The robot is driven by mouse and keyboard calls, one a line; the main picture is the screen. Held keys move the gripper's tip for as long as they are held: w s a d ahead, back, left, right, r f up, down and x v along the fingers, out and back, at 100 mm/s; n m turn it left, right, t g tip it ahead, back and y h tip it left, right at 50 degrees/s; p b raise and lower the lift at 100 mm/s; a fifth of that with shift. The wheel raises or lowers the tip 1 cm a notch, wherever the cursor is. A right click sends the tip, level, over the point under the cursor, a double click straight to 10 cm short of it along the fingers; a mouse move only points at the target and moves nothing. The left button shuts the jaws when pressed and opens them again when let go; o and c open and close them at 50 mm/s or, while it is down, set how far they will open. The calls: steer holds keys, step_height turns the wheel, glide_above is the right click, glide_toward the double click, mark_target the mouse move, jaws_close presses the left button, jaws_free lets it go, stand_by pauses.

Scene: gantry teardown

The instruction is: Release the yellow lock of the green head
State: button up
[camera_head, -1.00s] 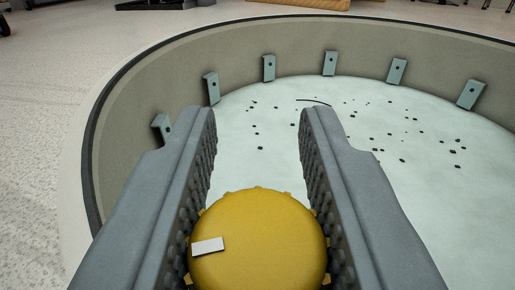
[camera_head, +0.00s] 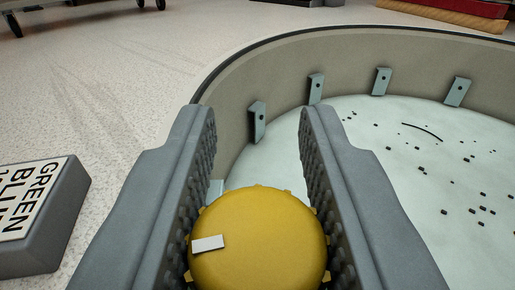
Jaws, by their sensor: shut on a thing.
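A round yellow lock (camera_head: 262,245) with small ridges on its rim and a white mark (camera_head: 208,243) at the left of its face sits between the two grey fingers of my gripper (camera_head: 258,150). The fingers are shut on its sides. The white mark points left. The green head itself cannot be made out; what lies below the lock is hidden by the lock and the fingers.
A large round bin with a grey wall (camera_head: 285,75) and pale floor (camera_head: 420,165) lies ahead and right, with several small brackets inside and dark bits on its floor. A grey block labelled GREEN and BLUE (camera_head: 35,215) is at lower left.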

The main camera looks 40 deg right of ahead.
steer(key=shift+n+t+y, duration=0.3)
steer(key=shift+y, duration=0.1)
steer(key=o, duration=1)
step_height(320, 180, up, 10)
steer(key=shift+c, duration=0.2)
